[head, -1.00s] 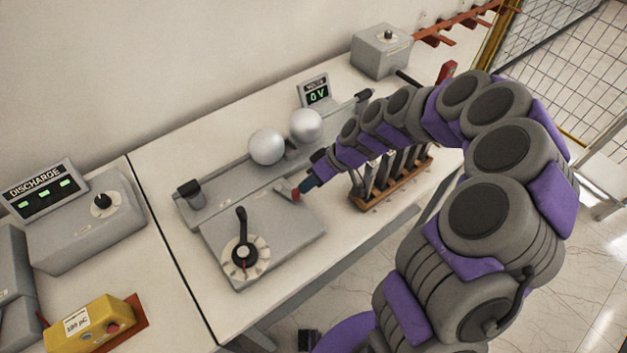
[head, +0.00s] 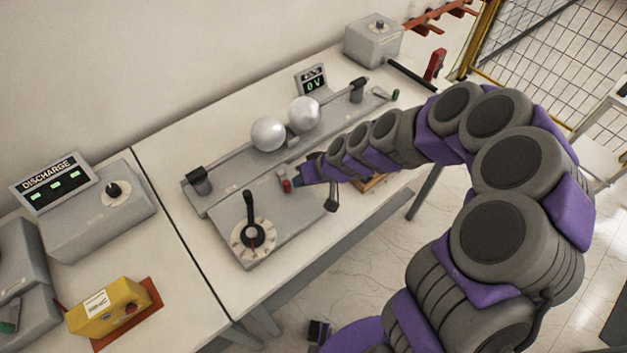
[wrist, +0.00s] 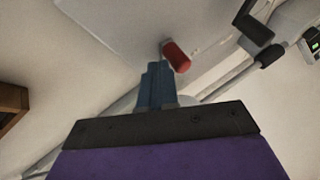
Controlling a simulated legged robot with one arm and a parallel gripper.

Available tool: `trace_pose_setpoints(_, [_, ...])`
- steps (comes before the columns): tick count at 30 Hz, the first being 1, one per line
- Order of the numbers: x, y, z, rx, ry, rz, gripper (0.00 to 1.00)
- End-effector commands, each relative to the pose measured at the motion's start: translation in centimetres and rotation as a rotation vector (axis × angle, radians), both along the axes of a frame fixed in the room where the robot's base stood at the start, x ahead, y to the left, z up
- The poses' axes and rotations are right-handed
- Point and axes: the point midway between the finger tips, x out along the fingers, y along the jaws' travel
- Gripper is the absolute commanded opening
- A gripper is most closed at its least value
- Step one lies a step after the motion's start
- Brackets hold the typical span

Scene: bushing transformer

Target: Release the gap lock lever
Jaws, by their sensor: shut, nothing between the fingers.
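The gap lock lever, a small lever with a red grip (head: 287,186), sits on the grey sphere-gap unit (head: 285,222), near its right side. In the wrist view its red grip (wrist: 176,56) is just beyond and right of the fingertips. My gripper (head: 298,181) is beside the red grip, on its right in the head view. In the wrist view the narrow blue fingers (wrist: 157,82) are together and hold nothing. Whether they touch the lever I cannot tell. Two silver spheres (head: 268,133) stand on the rail behind.
A black rotary handle (head: 250,215) on a white dial stands left of the lever. The voltmeter (head: 312,83) reads 0 V. A yellow box (head: 110,308) and the DISCHARGE display (head: 52,184) are at left. My arm mostly hides a wooden rack (head: 370,183).

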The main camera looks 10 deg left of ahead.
Motion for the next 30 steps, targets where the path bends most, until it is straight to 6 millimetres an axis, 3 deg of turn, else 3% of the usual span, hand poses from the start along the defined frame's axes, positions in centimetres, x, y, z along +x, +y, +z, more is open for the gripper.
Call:
trace_pose_setpoints(12, [-1.03,1.21,-0.02,0.000,-0.001,0.017,0.00])
trace_pose_setpoints(30, [-1.18,1.16,0.42,-0.001,-0.001,0.019,0.00])
